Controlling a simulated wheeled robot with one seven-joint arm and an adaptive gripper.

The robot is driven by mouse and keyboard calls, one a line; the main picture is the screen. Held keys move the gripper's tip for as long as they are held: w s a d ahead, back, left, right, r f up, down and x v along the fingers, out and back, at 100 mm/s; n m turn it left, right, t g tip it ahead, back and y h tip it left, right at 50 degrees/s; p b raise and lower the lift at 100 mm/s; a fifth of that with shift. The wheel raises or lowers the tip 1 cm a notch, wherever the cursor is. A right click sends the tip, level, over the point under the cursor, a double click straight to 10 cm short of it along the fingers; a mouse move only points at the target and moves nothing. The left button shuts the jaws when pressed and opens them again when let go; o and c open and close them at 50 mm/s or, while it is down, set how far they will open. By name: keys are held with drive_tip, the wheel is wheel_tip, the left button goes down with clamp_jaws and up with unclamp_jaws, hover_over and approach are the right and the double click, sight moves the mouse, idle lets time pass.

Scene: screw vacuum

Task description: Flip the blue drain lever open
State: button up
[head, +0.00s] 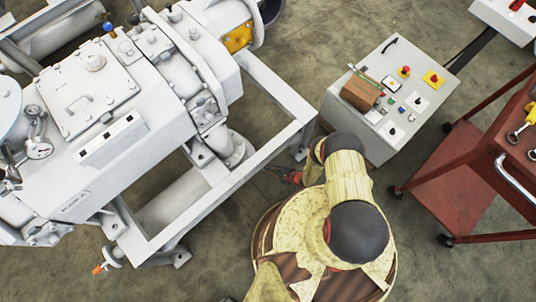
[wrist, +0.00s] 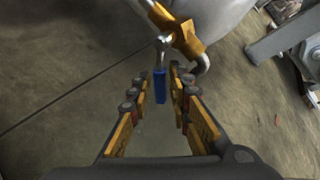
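The blue drain lever (wrist: 160,88) shows in the wrist view as a short blue handle on a metal stem, hanging from a brass valve (wrist: 184,38). My gripper (wrist: 159,74) is open, with one finger on each side of the lever. Gaps show between the lever and both fingers, and neither finger is seen touching it. I cannot tell exactly how deep the lever sits between the fingers. In the head view I cannot make out the lever, and my arm hides much of my gripper.
The grey vacuum pump (head: 120,100) stands on a metal frame (head: 222,190) at the left of the head view. A control box (head: 385,95) stands right of my arm, and a red cart (head: 460,185) further right. Bare floor (head: 450,270) shows at lower right.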

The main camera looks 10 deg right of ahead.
drive_tip(key=shift+o, duration=0.9)
drive_tip(key=shift+d, duration=0.1)
drive_tip(key=shift+s+d+r, duration=0.15)
drive_tip(key=shift+d+r, duration=0.05)
drive_tip(key=v, duration=0.7)
drive_tip(key=shift+s, duration=0.15)
drive_tip(key=shift+c, duration=0.4)
